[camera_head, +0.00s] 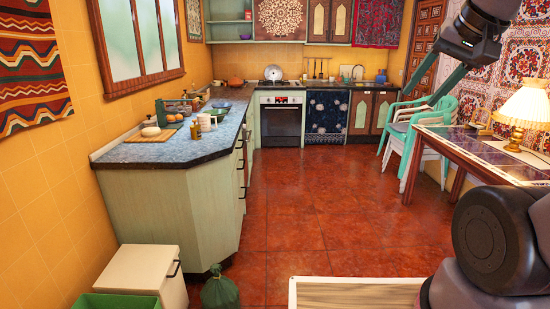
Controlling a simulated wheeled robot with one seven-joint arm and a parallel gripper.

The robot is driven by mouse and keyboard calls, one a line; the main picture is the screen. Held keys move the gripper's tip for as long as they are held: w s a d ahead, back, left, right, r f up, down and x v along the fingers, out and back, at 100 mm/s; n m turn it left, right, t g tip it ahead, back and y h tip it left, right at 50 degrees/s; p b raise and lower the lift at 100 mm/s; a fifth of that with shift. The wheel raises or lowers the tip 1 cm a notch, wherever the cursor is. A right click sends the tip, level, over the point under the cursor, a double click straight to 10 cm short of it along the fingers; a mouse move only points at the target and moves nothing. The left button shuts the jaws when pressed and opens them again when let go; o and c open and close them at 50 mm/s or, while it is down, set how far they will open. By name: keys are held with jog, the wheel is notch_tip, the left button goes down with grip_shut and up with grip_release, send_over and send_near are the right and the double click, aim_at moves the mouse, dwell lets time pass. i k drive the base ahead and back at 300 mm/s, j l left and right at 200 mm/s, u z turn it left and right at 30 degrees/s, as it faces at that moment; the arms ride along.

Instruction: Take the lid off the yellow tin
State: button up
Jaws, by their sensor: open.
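A small mustard-yellow container (194,131), which looks like the yellow tin, stands on the blue-grey counter at the left. It is too small to make out its lid clearly.
The counter (150,153) also holds a white jar (205,122), a cutting board and a green dish. A white bin (150,275) and green bag (220,290) stand before it. A table (480,155) with a lamp (525,107) and green chairs stand right. The red floor between is clear.

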aim_at(194, 121)
jog(key=i+u, duration=0.1)
jog(key=i, duration=0.4)
jog(key=i+l+u, duration=0.1)
jog(key=i, duration=0.35)
jog(key=i+l+u, duration=0.1)
jog(key=i, duration=0.4)
jog(key=i+l+u, duration=0.1)
jog(key=i, duration=0.4)
jog(key=i+l+u, duration=0.75)
jog(key=i, duration=0.15)
